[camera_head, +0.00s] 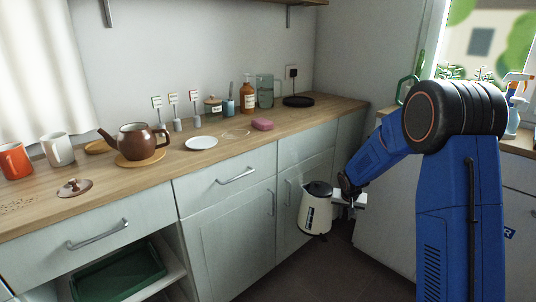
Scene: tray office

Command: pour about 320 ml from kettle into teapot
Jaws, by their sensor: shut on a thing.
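The kettle (315,211) is cream with a black lid and base. It hangs in the air in front of the lower cabinets, tilted slightly, below the counter's height. My gripper (347,199) is at the kettle's right side, shut on it; the handle is mostly hidden by the gripper. The teapot (138,143) is brown and stands upright on a round wooden mat (141,159) on the counter at the left, well apart from the kettle. Its top appears open. A brown lid (75,187) with a knob lies on the counter to its front left.
An orange mug (15,162) and a white mug (59,150) stand left of the teapot. A white saucer (201,143), a pink sponge (263,125), small labelled markers, bottles and a black kettle base (298,101) lie rightward. An open shelf holds a green tray (121,273).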

